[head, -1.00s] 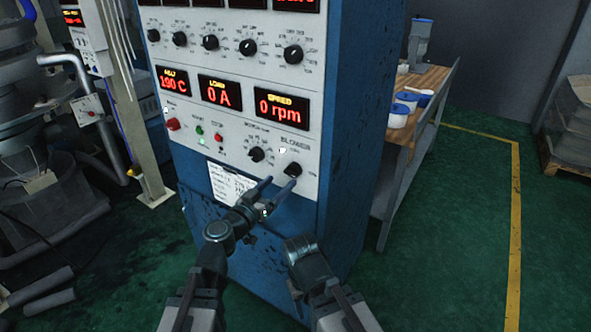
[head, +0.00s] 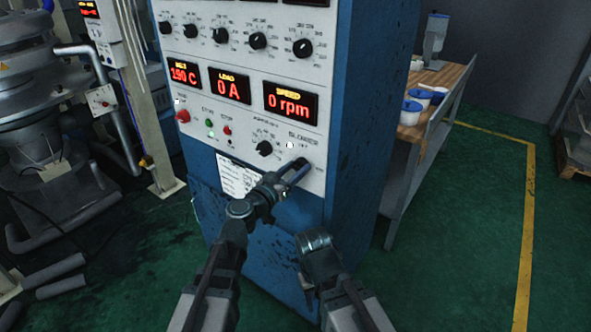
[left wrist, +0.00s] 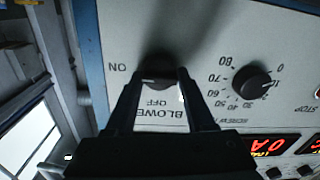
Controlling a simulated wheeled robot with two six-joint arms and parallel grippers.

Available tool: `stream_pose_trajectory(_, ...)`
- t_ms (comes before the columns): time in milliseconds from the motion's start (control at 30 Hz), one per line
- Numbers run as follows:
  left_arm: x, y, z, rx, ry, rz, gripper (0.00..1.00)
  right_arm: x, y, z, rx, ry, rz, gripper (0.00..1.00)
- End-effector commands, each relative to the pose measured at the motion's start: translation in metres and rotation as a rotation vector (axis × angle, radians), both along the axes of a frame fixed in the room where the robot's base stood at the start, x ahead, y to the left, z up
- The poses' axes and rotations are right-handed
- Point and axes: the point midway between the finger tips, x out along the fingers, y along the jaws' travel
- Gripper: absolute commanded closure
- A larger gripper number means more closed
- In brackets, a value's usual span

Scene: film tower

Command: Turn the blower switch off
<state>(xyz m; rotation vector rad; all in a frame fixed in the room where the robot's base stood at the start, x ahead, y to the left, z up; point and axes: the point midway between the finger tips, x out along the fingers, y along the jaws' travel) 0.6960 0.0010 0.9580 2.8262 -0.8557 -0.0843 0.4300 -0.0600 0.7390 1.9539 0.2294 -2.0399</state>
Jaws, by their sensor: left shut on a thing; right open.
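The blower switch is a black rotary knob (left wrist: 158,68) on the grey panel, with ON printed to its left and OFF below it in the left wrist view. The printing is upside down there. My left gripper (head: 297,168) is shut on this knob, one finger on either side; it also shows in the left wrist view (left wrist: 160,82). The fingers hide much of the knob, and I cannot tell surely which label its mark faces. My right gripper (head: 309,290) hangs low in front of the cabinet, away from the panel, its fingers barely showing.
The blue cabinet (head: 362,120) carries other knobs, including one (head: 264,148) left of the blower switch, plus red and green buttons. The speed display (head: 290,102) reads 0 rpm.

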Motion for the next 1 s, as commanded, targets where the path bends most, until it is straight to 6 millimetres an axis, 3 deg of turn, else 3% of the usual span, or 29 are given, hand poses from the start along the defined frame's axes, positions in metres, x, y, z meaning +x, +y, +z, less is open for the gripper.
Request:
stream_pose_trajectory(100,-0.0007,-0.0006,0.0001,0.000,0.000,-0.002,1.00,0.0000,0.0000,0.0000,0.000,0.000,0.000,0.50)
stream_pose_trajectory(467,-0.0008,-0.0006,0.0004,-0.068,0.050,-0.003,1.00,0.0000,0.0000,0.0010,0.000,0.000,0.000,0.50)
stream_pose_trajectory(1000,-0.0001,0.0005,0.0002,-0.454,0.330,-0.003,1.00,0.0000,-0.0001,0.0047,0.000,0.000,0.000,0.50)
